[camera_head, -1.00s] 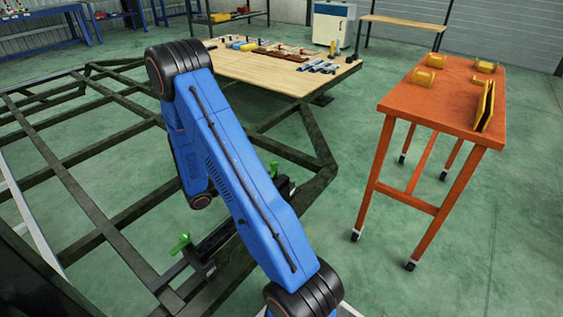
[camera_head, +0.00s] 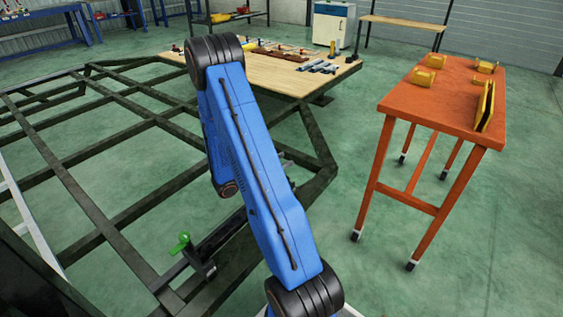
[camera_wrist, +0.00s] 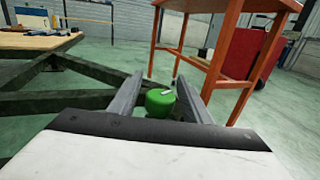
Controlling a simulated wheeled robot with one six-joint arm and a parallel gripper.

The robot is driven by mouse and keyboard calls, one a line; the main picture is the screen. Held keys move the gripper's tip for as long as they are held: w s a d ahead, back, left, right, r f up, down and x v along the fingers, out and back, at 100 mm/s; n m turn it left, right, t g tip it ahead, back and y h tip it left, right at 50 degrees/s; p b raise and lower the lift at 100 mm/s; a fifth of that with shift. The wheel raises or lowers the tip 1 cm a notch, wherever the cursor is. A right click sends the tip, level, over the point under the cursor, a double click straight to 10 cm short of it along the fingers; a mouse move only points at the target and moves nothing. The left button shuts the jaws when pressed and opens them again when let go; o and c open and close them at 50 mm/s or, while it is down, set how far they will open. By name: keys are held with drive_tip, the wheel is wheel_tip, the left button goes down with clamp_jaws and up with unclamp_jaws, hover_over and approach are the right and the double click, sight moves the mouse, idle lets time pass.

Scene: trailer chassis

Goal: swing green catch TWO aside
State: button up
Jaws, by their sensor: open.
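In the wrist view a green catch (camera_wrist: 160,101) with a rounded top and a small pale mark shows between the two grey fingers of my gripper (camera_wrist: 157,92). The fingers are apart; I cannot tell whether either touches the catch. The lower part of the catch is hidden by my gripper body. In the head view another green catch (camera_head: 180,243) stands on a dark bracket on the chassis (camera_head: 101,238). I can read no number on either catch.
An orange wheeled table (camera_head: 440,108) with yellow parts (camera_head: 423,77) stands to the right. A wooden-topped bench (camera_head: 290,78) with tools is at the back. Dark chassis beams lie around the catches. Green floor between the chassis and the orange table is clear.

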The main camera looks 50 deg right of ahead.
drive_tip(key=shift+c, duration=0.6)
drive_tip(key=c, duration=0.9)
drive_tip(key=shift+s+a+m+g+y, duration=0.15)
drive_tip(key=shift+s+m+g+y, duration=0.1)
drive_tip(key=shift+m+g+y, duration=0.7)
drive_tip(key=shift+s+a+m+g+y, duration=0.15)
drive_tip(key=shift+s+m+g+y, duration=0.15)
drive_tip(key=shift+m+g, duration=0.7)
drive_tip(key=shift+s+a+m+g+y, duration=0.2)
drive_tip(key=shift+m+g+y, duration=0.4)
drive_tip(key=shift+g, duration=0.85)
drive_tip(key=o, duration=1)
drive_tip(key=v, duration=1.7)
drive_tip(key=shift+w, duration=0.2)
